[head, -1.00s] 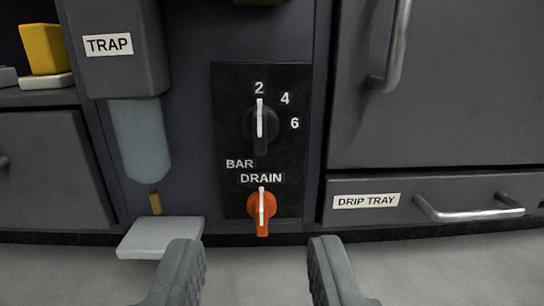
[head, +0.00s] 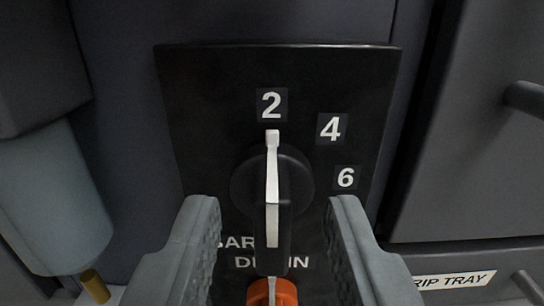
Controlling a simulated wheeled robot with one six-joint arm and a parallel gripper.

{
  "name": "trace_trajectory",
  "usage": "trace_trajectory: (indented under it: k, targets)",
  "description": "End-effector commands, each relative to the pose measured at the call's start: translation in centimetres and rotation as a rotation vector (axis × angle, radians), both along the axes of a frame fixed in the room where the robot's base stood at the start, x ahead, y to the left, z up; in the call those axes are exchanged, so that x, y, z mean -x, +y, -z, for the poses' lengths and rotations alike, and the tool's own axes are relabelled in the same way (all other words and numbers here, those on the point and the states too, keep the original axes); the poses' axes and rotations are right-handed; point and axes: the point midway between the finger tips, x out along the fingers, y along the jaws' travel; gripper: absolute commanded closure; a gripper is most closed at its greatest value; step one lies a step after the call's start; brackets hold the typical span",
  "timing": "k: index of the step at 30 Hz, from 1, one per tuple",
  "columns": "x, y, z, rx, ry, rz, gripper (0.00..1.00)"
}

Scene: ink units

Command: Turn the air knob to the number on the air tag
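The air knob (head: 272,190) is black with a white pointer line. It sits on a black panel (head: 205,110) marked 2, 4 and 6, with BAR below. Its pointer stands upright at the 2. My gripper (head: 272,215) is open, one finger on each side of the knob's lower part, with a gap visible on both sides. Whether the fingertips reach the depth of the knob, I cannot tell. No air tag shows in this view.
The orange drain knob (head: 272,292) is just below, partly cut off by the frame. The trap's clear bowl (head: 50,200) with a brass stem hangs at the left. At the right are a door handle (head: 526,98) and the drip tray label (head: 452,280).

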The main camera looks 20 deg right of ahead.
Motion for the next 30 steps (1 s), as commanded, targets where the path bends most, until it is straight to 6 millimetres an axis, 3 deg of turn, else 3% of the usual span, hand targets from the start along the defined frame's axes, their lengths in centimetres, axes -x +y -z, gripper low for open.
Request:
trace_trajectory:
  k: [6, 15, 21, 30]
  targets:
    - [-1.4, -0.5, 0.0, 0.0, 0.001, -0.001, 0.65]
    - [-1.5, -0.5, 0.0, 0.0, 0.0, -0.001, 0.65]
    - [-1.5, -0.5, 0.0, 0.0, 0.0, -0.001, 1.0]
    - [-1.5, -0.5, 0.0, -0.02, -0.006, 0.0, 1.0]
